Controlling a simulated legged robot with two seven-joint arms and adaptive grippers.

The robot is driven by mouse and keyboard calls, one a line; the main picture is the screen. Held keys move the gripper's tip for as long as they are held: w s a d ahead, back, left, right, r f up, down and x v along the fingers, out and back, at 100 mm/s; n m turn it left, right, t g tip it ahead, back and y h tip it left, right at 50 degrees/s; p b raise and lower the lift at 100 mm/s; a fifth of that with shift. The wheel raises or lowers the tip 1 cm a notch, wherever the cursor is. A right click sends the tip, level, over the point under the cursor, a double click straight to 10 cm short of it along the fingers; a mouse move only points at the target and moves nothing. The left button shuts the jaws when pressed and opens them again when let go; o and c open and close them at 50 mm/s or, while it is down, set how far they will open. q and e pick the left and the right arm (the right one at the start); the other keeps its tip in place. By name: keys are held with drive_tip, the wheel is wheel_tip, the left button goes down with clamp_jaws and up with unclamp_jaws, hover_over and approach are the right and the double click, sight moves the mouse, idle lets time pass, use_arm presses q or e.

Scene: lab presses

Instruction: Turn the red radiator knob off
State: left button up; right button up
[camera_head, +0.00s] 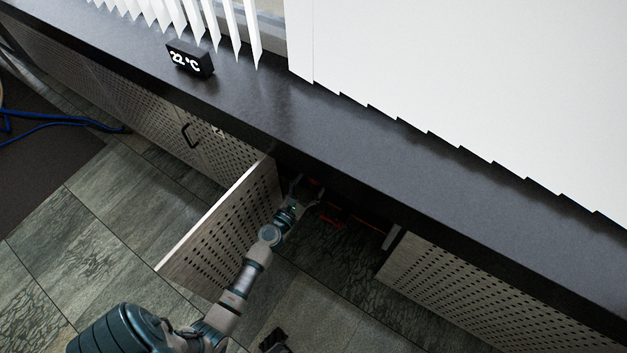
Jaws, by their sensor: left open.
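My left arm comes in from the lower left, and my left gripper (308,192) is at the opening under the dark counter, just right of the open perforated door. Its fingers are open and partly lost in shadow. Red parts (334,213) show in the dark recess close to the right of the gripper. I cannot tell which of them is the radiator knob, or whether the fingers touch or surround it. The counter edge and shadow hide most of the recess.
The open perforated door (232,232) stands out from the cabinet close to my left forearm. The black counter (330,135) overhangs the recess. A closed perforated panel (470,290) is to the right. A temperature display (190,59) stands on the counter. The tiled floor (110,215) at left is clear.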

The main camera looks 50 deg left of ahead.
use_arm(q)
drive_tip(key=v, duration=0.9)
drive_tip(key=shift+s+f, duration=0.15)
drive_tip(key=shift+s, duration=0.05)
drive_tip(key=shift+a, duration=0.1)
